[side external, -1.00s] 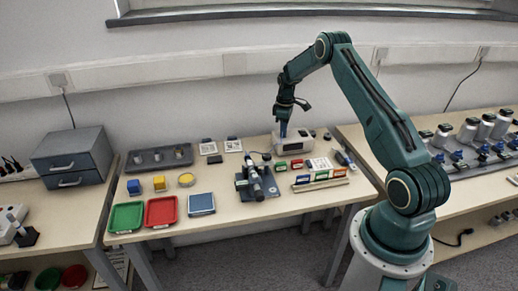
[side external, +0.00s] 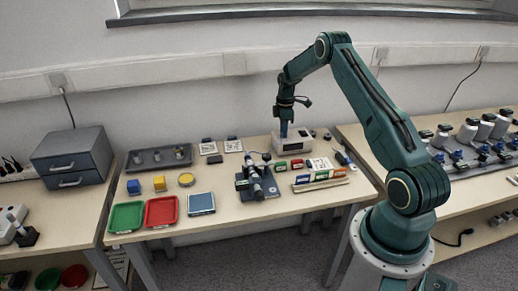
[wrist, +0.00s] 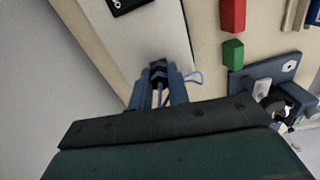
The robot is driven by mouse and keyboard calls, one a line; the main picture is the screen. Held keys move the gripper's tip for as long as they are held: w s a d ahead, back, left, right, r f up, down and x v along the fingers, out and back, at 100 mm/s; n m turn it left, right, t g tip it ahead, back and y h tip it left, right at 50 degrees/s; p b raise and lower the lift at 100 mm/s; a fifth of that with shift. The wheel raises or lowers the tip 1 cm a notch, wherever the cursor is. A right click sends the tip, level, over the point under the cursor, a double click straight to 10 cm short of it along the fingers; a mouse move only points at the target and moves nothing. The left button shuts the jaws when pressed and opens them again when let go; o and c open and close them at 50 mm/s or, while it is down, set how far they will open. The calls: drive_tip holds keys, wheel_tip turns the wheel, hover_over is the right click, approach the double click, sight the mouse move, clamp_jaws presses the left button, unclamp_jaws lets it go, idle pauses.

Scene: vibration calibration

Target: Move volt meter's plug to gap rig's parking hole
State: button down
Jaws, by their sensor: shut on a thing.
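The volt meter, a white box (side external: 293,146), stands near the back edge of the middle table; its pale top (wrist: 150,35) fills the upper left of the wrist view. My gripper (side external: 284,135) points down at the left part of the meter. In the wrist view its blue fingers (wrist: 160,92) are shut on a small dark blue plug (wrist: 158,74) with a blue cable. I cannot tell whether the plug still sits in a socket. The gap rig (side external: 256,182), dark with a micrometer, stands in front; its blue-grey edge (wrist: 262,74) shows at right. I cannot make out its parking hole.
Red and green blocks (wrist: 232,15) lie between meter and rig. Green (side external: 126,217) and red trays (side external: 161,211) lie at front left. The wall is close behind.

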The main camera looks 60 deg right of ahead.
drive_tip(key=shift+n, duration=0.7)
drive_tip(key=shift+n, duration=1)
drive_tip(key=shift+n, duration=1.1)
drive_tip(key=shift+r, duration=0.95)
idle(0.8)
drive_tip(key=shift+r, duration=1.55)
drive_tip(key=shift+a, duration=0.1)
